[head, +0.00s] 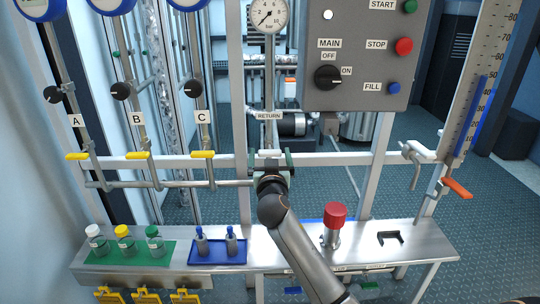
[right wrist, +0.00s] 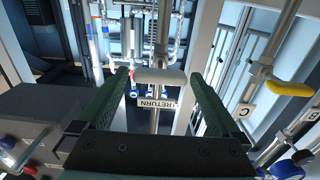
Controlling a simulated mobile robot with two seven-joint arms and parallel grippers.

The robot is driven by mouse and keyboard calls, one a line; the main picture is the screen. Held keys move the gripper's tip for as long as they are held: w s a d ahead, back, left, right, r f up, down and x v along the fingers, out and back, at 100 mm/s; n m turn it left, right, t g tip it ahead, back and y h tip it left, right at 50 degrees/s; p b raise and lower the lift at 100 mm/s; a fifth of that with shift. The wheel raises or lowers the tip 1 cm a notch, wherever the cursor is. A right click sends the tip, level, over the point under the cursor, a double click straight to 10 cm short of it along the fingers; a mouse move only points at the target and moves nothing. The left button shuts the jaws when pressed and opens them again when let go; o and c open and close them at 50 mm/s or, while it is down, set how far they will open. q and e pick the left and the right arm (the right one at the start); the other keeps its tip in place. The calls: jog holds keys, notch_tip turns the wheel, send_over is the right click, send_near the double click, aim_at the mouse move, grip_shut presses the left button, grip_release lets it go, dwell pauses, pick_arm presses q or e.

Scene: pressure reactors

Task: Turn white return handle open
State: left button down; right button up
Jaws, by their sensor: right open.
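The white return handle (head: 269,153) sits on the vertical pipe below the RETURN label (head: 268,115), mostly hidden behind my right gripper in the head view. In the right wrist view the white handle (right wrist: 160,76) lies crosswise to its pipe, and the RETURN label (right wrist: 157,103) shows too. My right gripper (head: 270,161) is open, with its two green fingers on either side of the handle. In the right wrist view a gap shows between the handle and each finger. I cannot tell how deep the handle is between them. My left gripper is not in view.
Yellow handles (head: 203,154) on lines A, B and C are to the left. A control panel (head: 360,50) hangs upper right, and an orange handle (head: 457,187) is at the far right. The bench (head: 285,250) below holds bottles, a blue tray (head: 217,250) and a red-capped item (head: 335,216).

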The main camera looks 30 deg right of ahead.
jog(key=c, duration=1.2)
jog(key=shift+n, duration=0.3)
jog(key=n+p, duration=0.1)
jog(key=n, duration=0.1)
jog(key=shift+n, duration=0.4)
jog(key=n+p, duration=0.2)
jog(key=n, duration=0.3)
jog(key=shift+a+p, duration=0.1)
jog(key=shift+p, duration=0.2)
jog(key=n+p, duration=0.2)
jog(key=n, duration=0.3)
jog(key=shift+n, duration=0.4)
jog(key=shift+f+n+p, duration=0.15)
jog(key=shift+n+p, duration=0.8)
jog(key=shift+n, duration=0.95)
